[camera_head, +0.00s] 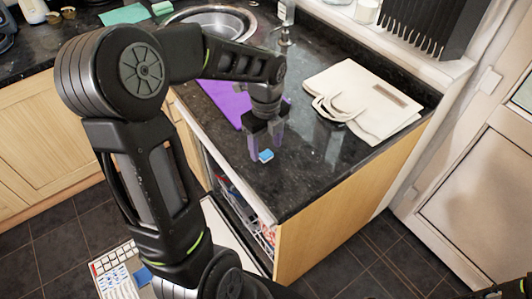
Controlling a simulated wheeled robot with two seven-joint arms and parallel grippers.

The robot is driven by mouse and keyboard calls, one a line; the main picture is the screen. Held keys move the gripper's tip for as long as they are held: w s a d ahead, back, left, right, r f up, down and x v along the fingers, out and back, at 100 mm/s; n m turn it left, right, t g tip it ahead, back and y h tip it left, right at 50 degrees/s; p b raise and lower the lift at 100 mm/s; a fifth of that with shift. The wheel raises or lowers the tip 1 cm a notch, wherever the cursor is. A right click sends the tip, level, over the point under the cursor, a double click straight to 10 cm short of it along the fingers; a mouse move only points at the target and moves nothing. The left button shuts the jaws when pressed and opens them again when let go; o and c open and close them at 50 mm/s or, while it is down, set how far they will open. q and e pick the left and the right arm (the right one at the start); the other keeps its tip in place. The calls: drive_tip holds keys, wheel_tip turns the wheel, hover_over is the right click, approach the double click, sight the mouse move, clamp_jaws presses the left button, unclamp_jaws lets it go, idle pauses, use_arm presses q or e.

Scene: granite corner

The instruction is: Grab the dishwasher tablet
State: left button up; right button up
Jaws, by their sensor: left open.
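The dishwasher tablet (266,155) is a small blue and white block on the dark granite worktop, near its left front edge. My left gripper (266,143) points down right above the tablet, with its fingers apart. The fingertips are close to the tablet; I cannot tell whether they touch it or stand around it. Part of the tablet's far side may be hidden by the fingers. My right gripper does not show clearly; only a dark piece at the bottom right corner is in view.
A purple cloth (222,98) lies behind the gripper. A cream bag (362,97) lies flat to the right. A round sink (212,20) and a bottle (285,22) are at the back. An open dishwasher (240,205) is below the counter edge. The worktop right of the tablet is clear.

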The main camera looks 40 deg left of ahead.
use_arm(q)
wheel_tip(320, 180, down, 2)
drive_tip(key=shift+f, duration=0.2)
drive_tip(key=shift+c, duration=0.4)
clamp_jaws()
idle(0.5)
